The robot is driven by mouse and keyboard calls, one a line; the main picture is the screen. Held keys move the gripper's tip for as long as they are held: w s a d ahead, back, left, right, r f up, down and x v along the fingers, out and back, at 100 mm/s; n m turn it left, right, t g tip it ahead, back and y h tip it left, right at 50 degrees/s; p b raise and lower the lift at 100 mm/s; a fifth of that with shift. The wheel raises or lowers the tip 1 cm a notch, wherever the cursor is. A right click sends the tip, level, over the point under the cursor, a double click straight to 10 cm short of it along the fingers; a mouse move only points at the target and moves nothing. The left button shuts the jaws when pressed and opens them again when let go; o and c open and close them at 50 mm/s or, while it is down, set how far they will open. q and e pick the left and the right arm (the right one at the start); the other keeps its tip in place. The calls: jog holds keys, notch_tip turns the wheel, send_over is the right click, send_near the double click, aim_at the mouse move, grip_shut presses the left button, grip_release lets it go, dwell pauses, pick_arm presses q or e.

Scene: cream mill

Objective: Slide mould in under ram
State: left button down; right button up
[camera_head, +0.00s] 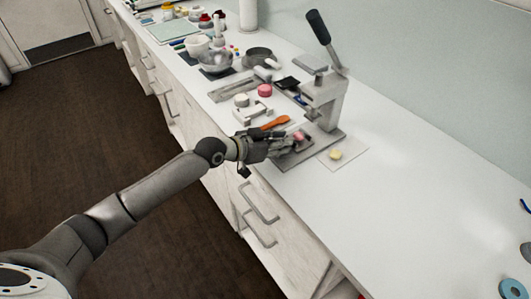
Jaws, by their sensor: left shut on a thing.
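The grey press (325,98) stands on the counter with its black-gripped lever (319,28) raised. Its flat base plate (326,140) reaches toward the counter's front edge. My left gripper (296,141) comes in from the left, low over the base plate in front of the press column. It is shut on what looks like the small mould, with something pink (299,135) showing at the fingertips. The fingers hide most of the mould, and I cannot tell whether it touches the plate. The ram's lower end is hard to make out. My right gripper is not in view.
A pale sheet with a yellow piece (335,155) lies right of the base. An orange spatula (275,122), white blocks (252,112) and a pink disc (264,90) lie behind my gripper. Bowls and a dark pan (258,56) stand farther back. The counter at right is mostly clear.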

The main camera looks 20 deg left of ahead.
aim_at(297, 134)
pick_arm(q)
jog(key=w+d+b, duration=0.1)
jog(key=w, duration=0.1)
jog(key=w+d, duration=0.2)
jog(key=shift+w+d+b, duration=0.1)
jog(key=shift+d+b, duration=0.05)
jog(key=shift+b, duration=0.25)
jog(key=shift+r, duration=0.15)
jog(key=c, duration=1.5)
grip_release()
jog(key=shift+o, duration=1)
jog(key=shift+w+d, duration=0.1)
jog(key=shift+w, duration=0.05)
jog(key=v, duration=1.2)
